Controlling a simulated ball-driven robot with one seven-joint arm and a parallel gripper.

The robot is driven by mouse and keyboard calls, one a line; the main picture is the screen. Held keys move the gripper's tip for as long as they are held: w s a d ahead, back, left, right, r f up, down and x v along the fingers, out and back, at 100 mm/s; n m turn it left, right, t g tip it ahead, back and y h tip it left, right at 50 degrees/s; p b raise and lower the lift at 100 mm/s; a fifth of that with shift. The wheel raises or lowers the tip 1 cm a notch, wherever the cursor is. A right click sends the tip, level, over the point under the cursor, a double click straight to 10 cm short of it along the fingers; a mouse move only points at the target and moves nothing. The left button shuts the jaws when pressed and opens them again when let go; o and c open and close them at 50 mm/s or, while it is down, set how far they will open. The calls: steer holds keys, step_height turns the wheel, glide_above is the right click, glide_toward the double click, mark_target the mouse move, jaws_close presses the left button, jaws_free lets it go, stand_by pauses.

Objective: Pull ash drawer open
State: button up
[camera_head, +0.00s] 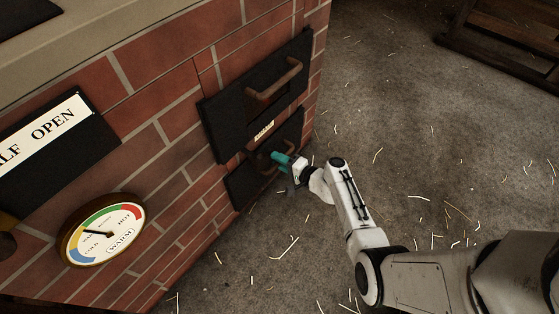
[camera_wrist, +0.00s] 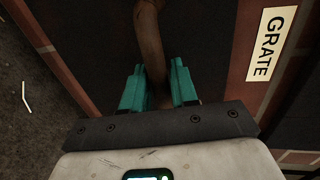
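The ash drawer (camera_head: 240,187) is the lower dark front low on the brick furnace. It looks closed, close to the wall. Its brown curved handle (camera_wrist: 150,40) runs between the two teal fingers of my gripper (camera_wrist: 158,88) in the wrist view. In the head view my gripper (camera_head: 281,158) is at the drawer front and partly hides the handle. The fingers stand apart with the handle between them. I cannot tell whether both press on it.
Above the drawer is a dark door (camera_head: 230,118) with its own handle (camera_head: 275,80). A pale label (camera_head: 264,131) sits between them; the wrist view reads GRATE (camera_wrist: 271,44). A round dial (camera_head: 104,232) is on the brick wall.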

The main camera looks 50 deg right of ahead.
jaws_close()
steer(key=f+v, duration=0.2)
steer(key=v, duration=0.9)
steer(key=s+a+f+p+v, duration=0.1)
steer(key=f+v, duration=0.1)
steer(key=v, duration=1)
steer(key=shift+s+d+f, duration=0.15)
steer(key=shift+d+f, duration=0.25)
steer(key=shift+d, duration=0.05)
steer(key=shift+o, duration=1.5)
jaws_free()
steer(key=p+v, duration=0.2)
steer(key=v, duration=0.8)
steer(key=shift+s, duration=0.4)
